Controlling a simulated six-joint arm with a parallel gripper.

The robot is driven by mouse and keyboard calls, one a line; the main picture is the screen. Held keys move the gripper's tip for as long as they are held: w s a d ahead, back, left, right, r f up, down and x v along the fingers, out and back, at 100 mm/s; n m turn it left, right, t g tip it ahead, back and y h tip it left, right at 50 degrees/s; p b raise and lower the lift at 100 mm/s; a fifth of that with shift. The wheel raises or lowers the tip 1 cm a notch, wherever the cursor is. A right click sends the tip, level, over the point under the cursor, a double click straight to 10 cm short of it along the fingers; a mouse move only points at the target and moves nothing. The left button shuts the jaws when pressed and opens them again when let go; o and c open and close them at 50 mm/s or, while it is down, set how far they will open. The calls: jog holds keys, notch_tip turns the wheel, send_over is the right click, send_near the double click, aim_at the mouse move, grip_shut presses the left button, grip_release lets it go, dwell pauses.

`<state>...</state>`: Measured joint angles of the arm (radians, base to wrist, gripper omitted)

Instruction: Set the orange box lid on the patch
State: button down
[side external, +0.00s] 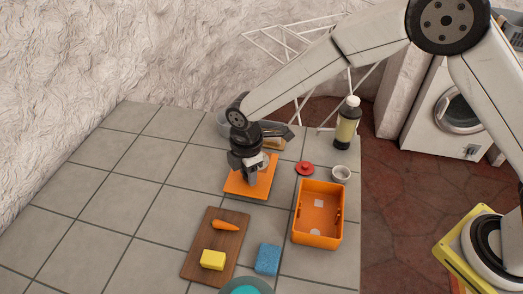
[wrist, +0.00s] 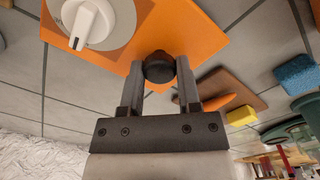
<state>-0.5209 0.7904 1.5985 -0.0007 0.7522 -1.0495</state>
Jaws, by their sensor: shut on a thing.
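The orange box lid (side external: 243,188) is a flat square plate, low over or on the tiled counter; I cannot tell whether it touches. In the wrist view the lid (wrist: 205,38) carries a pale disc with a white dial and a dark round knob (wrist: 160,66). My gripper (side external: 250,177) points down over the lid. In the wrist view its fingers (wrist: 160,80) are closed on the dark knob. The open orange box (side external: 318,238) stands to the right, with a small pale square on its floor. I cannot make out a separate patch; the lid may hide it.
A wooden board (side external: 203,237) with a carrot (side external: 226,225) and yellow block (side external: 212,260) lies in front, beside a blue sponge (side external: 267,259). A red lid (side external: 305,168), small cup (side external: 341,173) and bottle (side external: 347,124) stand right. Counter tiles at left are clear.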

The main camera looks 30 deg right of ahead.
jog(key=shift+f, duration=0.55)
dwell(1.3)
jog(key=shift+c, duration=1.2)
grip_release()
jog(key=shift+r, duration=0.15)
jog(key=shift+r, duration=3.35)
